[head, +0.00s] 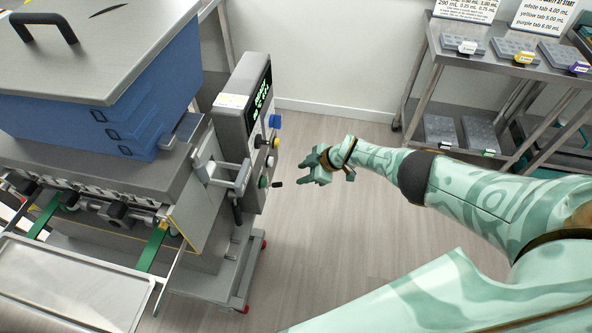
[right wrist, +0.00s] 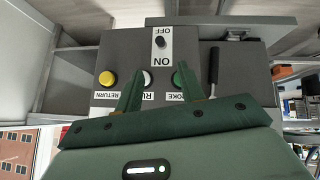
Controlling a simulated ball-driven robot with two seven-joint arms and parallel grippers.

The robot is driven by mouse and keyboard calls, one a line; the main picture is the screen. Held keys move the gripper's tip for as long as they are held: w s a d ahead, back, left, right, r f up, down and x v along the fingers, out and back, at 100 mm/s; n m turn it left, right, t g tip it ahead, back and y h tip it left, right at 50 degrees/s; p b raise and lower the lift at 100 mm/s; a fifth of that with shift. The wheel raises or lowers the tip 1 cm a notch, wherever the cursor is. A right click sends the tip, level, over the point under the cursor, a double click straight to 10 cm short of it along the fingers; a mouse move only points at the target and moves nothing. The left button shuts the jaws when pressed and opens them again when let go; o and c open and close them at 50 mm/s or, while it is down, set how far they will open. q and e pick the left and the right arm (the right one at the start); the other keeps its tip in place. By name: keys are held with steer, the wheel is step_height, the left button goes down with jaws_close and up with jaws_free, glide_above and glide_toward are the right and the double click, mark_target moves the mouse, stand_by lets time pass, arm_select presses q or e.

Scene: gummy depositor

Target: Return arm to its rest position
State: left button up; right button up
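My right arm reaches in from the right in the head view, pale green with darker patterns. My right gripper (head: 314,168) is in the air, a little right of the depositor's control box (head: 243,110), and looks apart from it. In the right wrist view its two green fingers (right wrist: 158,85) stand apart with nothing between them. They point at the panel (right wrist: 185,55), which appears upside down with a yellow button (right wrist: 107,79), a green button (right wrist: 180,77) and a black ON/OFF knob (right wrist: 160,42). My left gripper is out of view.
The depositor has a blue hopper (head: 60,120) with a grey lid and a metal tray (head: 70,285) in front. A steel shelf rack (head: 510,75) with grey molds stands at the back right. Bare floor (head: 330,225) lies between the machine and the rack.

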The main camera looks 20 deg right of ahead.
steer(key=shift+s+d+r, duration=0.25)
steer(key=shift+d+r, duration=0.05)
steer(key=shift+r, duration=0.15)
stand_by(0.3)
steer(key=w+r+n+t, duration=0.2)
steer(key=w+r+t, duration=0.1)
steer(key=w, duration=0.2)
steer(key=s+d+f+m+g+h, duration=0.1)
steer(key=s+f+m+h, duration=0.25)
steer(key=s+f, duration=0.8)
steer(key=s+d+f+m+g+h, duration=0.15)
steer(key=s+f+m, duration=0.25)
steer(key=s+f, duration=0.75)
steer(key=s+a+f+m+g, duration=0.1)
steer(key=s+m+g, duration=0.1)
steer(key=s, duration=1.5)
steer(key=s+a+f+m+g, duration=0.1)
steer(key=s+g, duration=0.2)
steer(key=s, duration=1.5)
steer(key=shift+a+f+m+h, duration=0.25)
steer(key=shift+f+m+h, duration=0.1)
steer(key=shift+f+h, duration=0.05)
